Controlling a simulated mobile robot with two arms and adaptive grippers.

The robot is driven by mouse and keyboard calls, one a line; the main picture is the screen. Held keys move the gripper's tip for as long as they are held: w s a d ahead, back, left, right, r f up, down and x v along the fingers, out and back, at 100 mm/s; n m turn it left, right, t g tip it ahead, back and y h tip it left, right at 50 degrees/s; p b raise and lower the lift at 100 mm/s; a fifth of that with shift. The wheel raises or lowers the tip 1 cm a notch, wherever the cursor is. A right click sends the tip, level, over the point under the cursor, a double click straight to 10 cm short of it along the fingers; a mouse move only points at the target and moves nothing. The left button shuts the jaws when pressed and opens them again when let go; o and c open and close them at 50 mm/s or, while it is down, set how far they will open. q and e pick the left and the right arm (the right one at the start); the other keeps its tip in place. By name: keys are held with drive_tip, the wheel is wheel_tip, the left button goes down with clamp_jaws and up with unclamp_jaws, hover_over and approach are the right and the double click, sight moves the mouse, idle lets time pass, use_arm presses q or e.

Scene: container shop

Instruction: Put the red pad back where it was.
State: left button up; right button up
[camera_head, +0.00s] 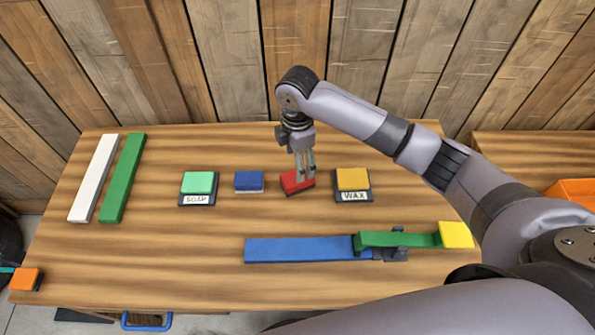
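The red pad (294,184) lies on the wooden table between the blue pad and the yellow pad, slightly turned. My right gripper (305,175) points down at it from above, with its fingers at the pad's right part. Whether the fingers are closed on the pad or only around it is too small to tell. The pad appears to be at table level.
A green pad (199,182) and a yellow pad (352,178) sit on dark labelled holders, with a blue pad (249,181) between. A long blue bar (300,249) and green strip (398,240) lie in front. White (93,180) and green bars (122,180) lie left.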

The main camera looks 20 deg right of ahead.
drive_tip(key=shift+r, duration=2.1)
